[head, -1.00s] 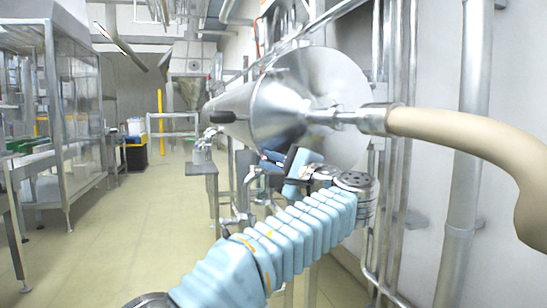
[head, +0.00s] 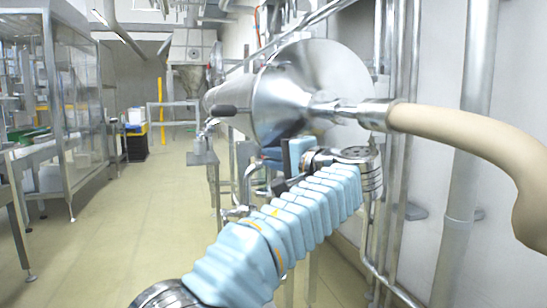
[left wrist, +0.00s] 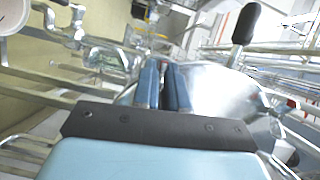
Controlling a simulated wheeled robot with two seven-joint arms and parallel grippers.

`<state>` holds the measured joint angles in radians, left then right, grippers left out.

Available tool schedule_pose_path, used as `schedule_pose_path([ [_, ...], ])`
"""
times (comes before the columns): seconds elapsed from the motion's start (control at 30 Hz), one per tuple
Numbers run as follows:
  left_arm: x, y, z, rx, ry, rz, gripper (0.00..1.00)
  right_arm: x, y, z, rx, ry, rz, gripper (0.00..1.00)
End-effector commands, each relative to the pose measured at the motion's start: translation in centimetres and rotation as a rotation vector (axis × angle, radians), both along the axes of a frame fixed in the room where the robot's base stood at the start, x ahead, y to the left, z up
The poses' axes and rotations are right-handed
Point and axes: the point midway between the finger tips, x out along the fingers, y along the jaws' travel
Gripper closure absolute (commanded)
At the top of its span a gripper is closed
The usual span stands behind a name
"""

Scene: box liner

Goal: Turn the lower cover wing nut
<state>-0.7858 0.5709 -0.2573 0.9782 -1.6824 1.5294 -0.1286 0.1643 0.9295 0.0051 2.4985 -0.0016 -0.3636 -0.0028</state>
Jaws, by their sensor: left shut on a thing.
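The steel cone-shaped cover (head: 290,90) of the machine lies on its side in the head view, and part of its shiny metal shows in the left wrist view (left wrist: 215,85). My left gripper (head: 278,160) is at the lower edge of the cover. In the left wrist view its two blue fingers (left wrist: 163,80) are close together with a narrow gap, against the cover's rim. They are shut on the lower cover wing nut, which the fingers hide. My right gripper is in neither view.
A beige hose (head: 460,140) joins the cover's front end. A black handle (head: 223,110) sticks out from its left side, also seen in the left wrist view (left wrist: 245,24). Steel pipes (head: 400,170) run along the wall at right. The floor (head: 130,220) at left is clear.

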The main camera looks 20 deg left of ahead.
Motion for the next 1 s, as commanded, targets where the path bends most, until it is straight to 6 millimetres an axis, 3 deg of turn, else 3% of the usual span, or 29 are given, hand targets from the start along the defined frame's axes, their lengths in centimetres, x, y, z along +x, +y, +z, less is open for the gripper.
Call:
schedule_pose_path([
  [0.4,0.1,-0.1,-0.2,-0.002,0.002,-0.002,1.0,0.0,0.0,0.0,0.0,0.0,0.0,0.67],
  [0.43,0.1,-0.1,-0.2,-0.002,0.002,-0.002,0.85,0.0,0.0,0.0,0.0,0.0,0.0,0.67],
  [0.57,0.0,-0.1,-0.1,-0.002,0.001,-0.002,0.67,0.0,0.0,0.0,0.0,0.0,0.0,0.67],
  [0.87,-0.1,-0.2,0.0,-0.001,0.0,-0.002,0.67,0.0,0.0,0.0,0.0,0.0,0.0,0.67],
  [1.0,-1.0,-1.6,0.0,-0.001,-0.001,-0.003,0.67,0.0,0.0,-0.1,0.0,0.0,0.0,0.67],
])
